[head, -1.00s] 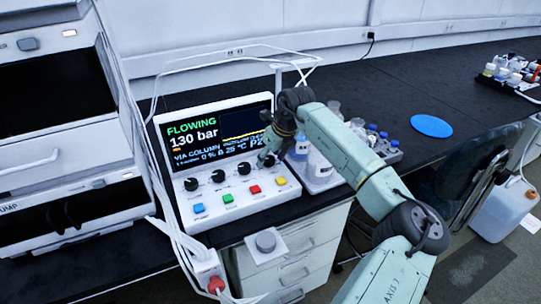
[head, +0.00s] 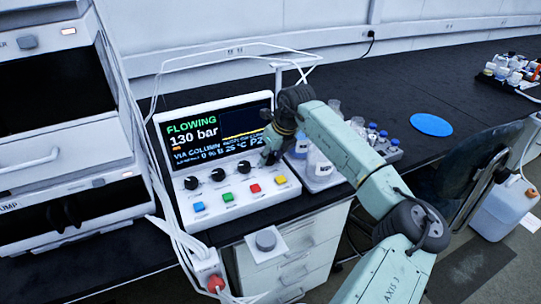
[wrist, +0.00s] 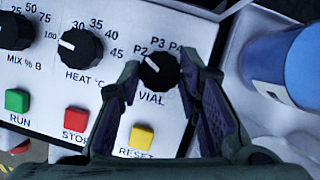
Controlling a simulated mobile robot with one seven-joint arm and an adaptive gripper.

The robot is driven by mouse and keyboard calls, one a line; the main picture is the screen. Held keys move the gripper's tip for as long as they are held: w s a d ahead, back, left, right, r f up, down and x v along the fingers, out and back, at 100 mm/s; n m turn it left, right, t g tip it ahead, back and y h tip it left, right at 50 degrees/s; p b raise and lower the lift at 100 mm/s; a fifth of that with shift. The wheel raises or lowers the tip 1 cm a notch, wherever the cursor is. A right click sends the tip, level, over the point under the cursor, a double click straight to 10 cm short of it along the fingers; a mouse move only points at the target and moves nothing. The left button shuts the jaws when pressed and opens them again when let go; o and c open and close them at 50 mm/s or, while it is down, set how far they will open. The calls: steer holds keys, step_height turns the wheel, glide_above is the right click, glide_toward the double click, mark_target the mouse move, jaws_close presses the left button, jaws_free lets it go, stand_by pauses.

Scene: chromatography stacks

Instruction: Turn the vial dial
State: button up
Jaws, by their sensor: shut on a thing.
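The vial dial (wrist: 158,71) is a round black knob at the right end of the panel's knob row, marked P2, P3 and P4. Its white pointer mark leans to the upper left, towards P2 or the gap between P2 and P3; I cannot tell exactly. My gripper (wrist: 160,82) has one finger on each side of the dial and is shut on it. In the head view my gripper (head: 268,157) reaches down to the control panel (head: 247,202) and mostly hides the dial. The screen (head: 220,135) reads FLOWING, 130 bar and P2.
The heat knob (wrist: 80,47) and mix knob (wrist: 14,31) sit left of the dial. Red stop (wrist: 76,119) and yellow reset (wrist: 141,138) buttons lie below. Bottles (head: 320,163) stand close on the right. White cables (head: 163,215) run down the panel's left side.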

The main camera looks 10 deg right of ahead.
steer(key=shift+n+b, duration=0.3)
steer(key=n+y+b, duration=0.1)
steer(key=n, duration=0.1)
steer(key=shift+w+d+n+g+b, duration=0.1)
steer(key=shift+d+n+g+b, duration=0.05)
steer(key=shift+n+g+b, duration=0.2)
steer(key=shift+w+n+g+y, duration=0.1)
steer(key=shift+n+g+y, duration=0.25)
steer(key=shift+n, duration=0.8)
steer(key=shift+n+g+y, duration=0.15)
steer(key=shift+n+g, duration=0.25)
steer(key=shift+n, duration=0.7)
steer(key=o, duration=1.1)
steer(key=shift+o, duration=0.2)
steer(key=shift+d+r, duration=0.1)
steer(key=v, duration=1.2)
